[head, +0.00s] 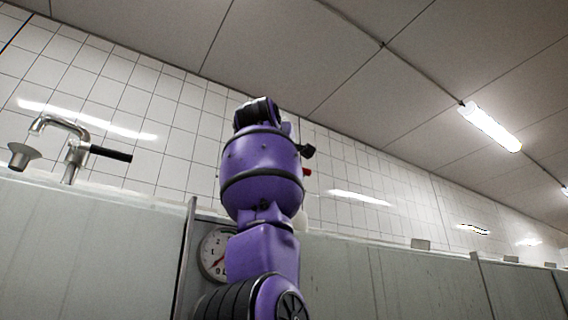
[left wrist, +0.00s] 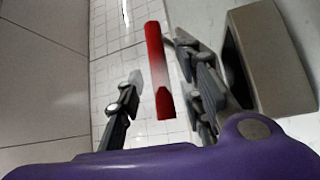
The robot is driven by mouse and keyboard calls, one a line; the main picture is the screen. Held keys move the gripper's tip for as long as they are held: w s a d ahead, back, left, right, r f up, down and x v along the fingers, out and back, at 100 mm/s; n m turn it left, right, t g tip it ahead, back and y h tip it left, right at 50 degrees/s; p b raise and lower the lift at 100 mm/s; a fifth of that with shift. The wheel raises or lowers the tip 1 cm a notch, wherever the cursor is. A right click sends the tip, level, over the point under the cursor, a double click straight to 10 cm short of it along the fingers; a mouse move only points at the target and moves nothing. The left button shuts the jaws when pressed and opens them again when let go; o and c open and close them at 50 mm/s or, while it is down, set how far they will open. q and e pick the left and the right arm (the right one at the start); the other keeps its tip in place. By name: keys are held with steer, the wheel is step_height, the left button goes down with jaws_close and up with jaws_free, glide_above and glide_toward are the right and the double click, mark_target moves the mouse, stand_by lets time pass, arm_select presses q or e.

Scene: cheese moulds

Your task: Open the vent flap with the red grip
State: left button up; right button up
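The red grip (left wrist: 160,70) is a straight red bar in the left wrist view. A small red part (head: 307,172) shows just right of my purple arm in the head view. My left gripper (left wrist: 157,62) is open, with one finger on each side of the red grip. A gap shows between the bar and the left finger; whether the right finger touches it I cannot tell. In the head view my arm hides most of the gripper, and only a dark bit shows. I cannot make out the vent flap itself. My right gripper is in neither view.
A grey box-like part (left wrist: 270,60) with a dark opening stands close to the right finger. A dial gauge (head: 214,253) sits behind my arm. A metal tap (head: 75,150) with a black handle is at the left. Grey panels (head: 380,275) run below the tiled wall.

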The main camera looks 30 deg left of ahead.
arm_select(q)
steer(key=v, duration=1.2)
stand_by(0.3)
